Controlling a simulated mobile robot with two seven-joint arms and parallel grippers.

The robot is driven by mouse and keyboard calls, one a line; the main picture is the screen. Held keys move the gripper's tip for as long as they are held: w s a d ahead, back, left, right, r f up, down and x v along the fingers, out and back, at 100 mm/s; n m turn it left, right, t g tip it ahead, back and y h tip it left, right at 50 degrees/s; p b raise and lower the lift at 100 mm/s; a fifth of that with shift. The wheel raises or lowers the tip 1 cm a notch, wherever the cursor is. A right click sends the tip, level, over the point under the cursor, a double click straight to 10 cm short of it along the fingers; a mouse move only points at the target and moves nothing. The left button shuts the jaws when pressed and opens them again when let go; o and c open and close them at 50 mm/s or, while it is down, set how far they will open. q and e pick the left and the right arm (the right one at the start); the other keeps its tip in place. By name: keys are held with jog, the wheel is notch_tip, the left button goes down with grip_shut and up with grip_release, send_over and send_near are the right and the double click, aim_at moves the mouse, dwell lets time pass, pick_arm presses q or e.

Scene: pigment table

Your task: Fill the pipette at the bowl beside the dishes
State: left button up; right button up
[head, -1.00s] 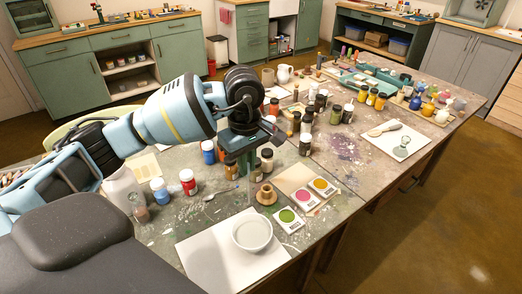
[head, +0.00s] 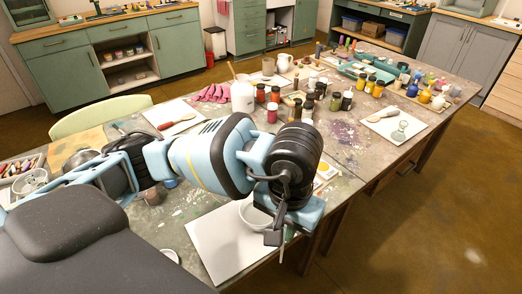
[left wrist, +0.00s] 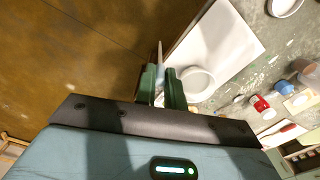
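The white bowl (head: 250,214) stands at the table's front edge, partly hidden by my left arm in the head view; it also shows in the left wrist view (left wrist: 198,84), just right of the fingers. My left gripper (left wrist: 161,80) has its green fingers closed around a slim pale pipette (left wrist: 160,52). In the head view, the gripper (head: 278,238) is low at the bowl's right side. The pipette tip looks to be beside the bowl, not in it; its height is unclear. A yellow dish (head: 326,170) shows behind the arm; the other dishes are hidden. My right gripper is not in view.
A white sheet (head: 218,248) lies left of the bowl. A white board (head: 393,125) lies at the right. The floor is open beyond the table's front edge.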

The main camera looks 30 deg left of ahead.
pick_arm(q)
jog(key=a+f, duration=0.1)
jog(key=a, duration=0.7)
jog(key=shift+a+f, duration=0.15)
jog(key=shift+a, duration=0.1)
